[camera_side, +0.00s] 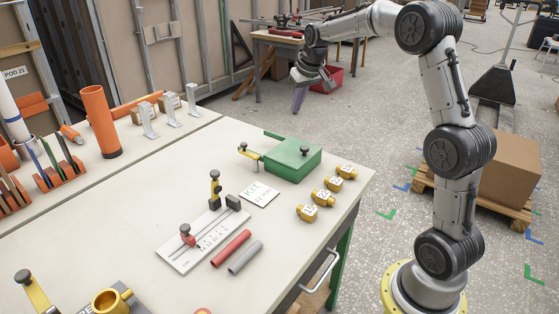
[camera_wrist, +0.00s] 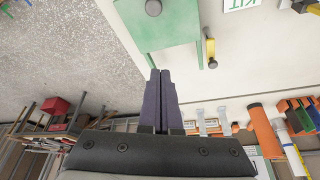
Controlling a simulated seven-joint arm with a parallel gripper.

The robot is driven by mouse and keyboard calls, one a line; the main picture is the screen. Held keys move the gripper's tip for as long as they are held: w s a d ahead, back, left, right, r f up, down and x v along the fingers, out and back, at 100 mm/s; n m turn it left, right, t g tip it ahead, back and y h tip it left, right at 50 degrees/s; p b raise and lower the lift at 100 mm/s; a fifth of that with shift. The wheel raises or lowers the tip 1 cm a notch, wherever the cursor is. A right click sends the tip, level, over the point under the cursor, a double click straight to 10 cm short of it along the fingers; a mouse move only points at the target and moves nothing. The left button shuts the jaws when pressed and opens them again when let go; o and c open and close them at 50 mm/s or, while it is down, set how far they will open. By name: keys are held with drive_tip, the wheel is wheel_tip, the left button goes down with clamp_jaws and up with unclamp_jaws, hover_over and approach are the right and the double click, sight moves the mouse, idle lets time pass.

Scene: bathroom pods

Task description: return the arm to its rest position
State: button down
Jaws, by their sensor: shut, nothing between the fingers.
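My gripper (camera_side: 299,97) hangs from my raised arm beyond the back edge of the workbench, fingers pointing down. Its two dark fingers are pressed together with nothing between them. In the wrist view the closed gripper (camera_wrist: 160,75) shows in the middle. The gripper is apart from everything on the bench. The closest bench item is a green box (camera_side: 294,160) with a yellow-and-black clamp handle at its left side. The box also shows at the top of the wrist view (camera_wrist: 170,32).
The white workbench (camera_side: 130,220) bears a ruled fixture plate (camera_side: 205,240), a red tube (camera_side: 231,248), a grey tube (camera_side: 245,257), a KIT card (camera_side: 259,193) and several brass fittings (camera_side: 333,184). An orange pipe (camera_side: 101,122) stands at the left. A cardboard box (camera_side: 512,165) sits on a pallet behind my arm.

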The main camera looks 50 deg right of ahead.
drive_tip(key=s+a+r+n+t, duration=0.1)
drive_tip(key=s+a+r+n, duration=0.1)
drive_tip(key=s+a+r, duration=0.5)
drive_tip(key=s+a+r+n+t, duration=0.1)
drive_tip(key=s+a+r, duration=0.35)
drive_tip(key=a, duration=0.45)
drive_tip(key=s+a+f+n+t+y, duration=0.1)
drive_tip(key=s+a, duration=0.2)
drive_tip(key=s, duration=0.2)
drive_tip(key=s+a+f, duration=0.1)
drive_tip(key=s+a, duration=0.2)
drive_tip(key=s, duration=0.2)
drive_tip(key=s+a+f+g, duration=0.1)
drive_tip(key=s+f, duration=0.7)
drive_tip(key=s, duration=0.1)
drive_tip(key=shift+s+f+n+y, duration=0.2)
drive_tip(key=shift+n+y, duration=0.1)
drive_tip(key=shift+y, duration=0.1)
